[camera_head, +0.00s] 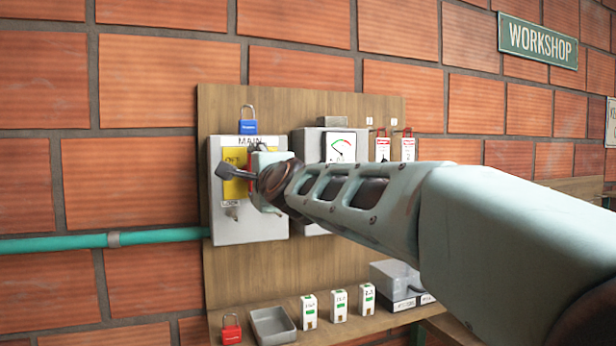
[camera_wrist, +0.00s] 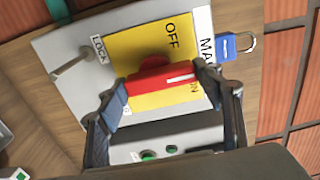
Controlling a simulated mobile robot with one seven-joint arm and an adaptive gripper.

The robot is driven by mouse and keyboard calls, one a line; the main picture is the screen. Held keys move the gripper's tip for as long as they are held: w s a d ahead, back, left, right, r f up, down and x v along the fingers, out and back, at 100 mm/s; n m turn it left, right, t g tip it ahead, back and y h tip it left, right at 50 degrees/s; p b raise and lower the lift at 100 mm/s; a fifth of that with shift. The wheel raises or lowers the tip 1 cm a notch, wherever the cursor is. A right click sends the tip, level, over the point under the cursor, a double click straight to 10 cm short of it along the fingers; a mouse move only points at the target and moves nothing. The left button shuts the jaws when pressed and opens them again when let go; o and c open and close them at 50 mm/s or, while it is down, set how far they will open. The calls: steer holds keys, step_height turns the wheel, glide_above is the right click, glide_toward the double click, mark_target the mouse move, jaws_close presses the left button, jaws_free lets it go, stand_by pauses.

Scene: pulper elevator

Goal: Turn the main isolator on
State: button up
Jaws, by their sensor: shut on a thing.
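The main isolator is a grey box (camera_head: 225,220) marked MAIN at the left of the wooden board. Its yellow plate (camera_wrist: 135,47) carries OFF and a second, partly covered word that looks like ON. The red rotary handle (camera_wrist: 150,82) sits on this plate, its white stripe towards the partly covered word. My gripper (camera_wrist: 162,80) is shut on the handle, one finger at each end. In the head view my gripper (camera_head: 262,172) is in front of the box and hides most of the handle. A lever (camera_wrist: 75,64) stands out near the LOCK label.
A blue padlock (camera_head: 248,122) hangs above the box. A meter box (camera_head: 311,145) stands close on the right, behind my arm. Below are a red padlock (camera_head: 231,330), a grey tray (camera_head: 272,325) and several small white units (camera_head: 339,305). A green pipe (camera_head: 60,244) enters from the left.

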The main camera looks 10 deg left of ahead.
steer(key=shift+r, duration=0.1)
stand_by(0.4)
steer(key=o, duration=1.2)
steer(key=shift+c, duration=0.2)
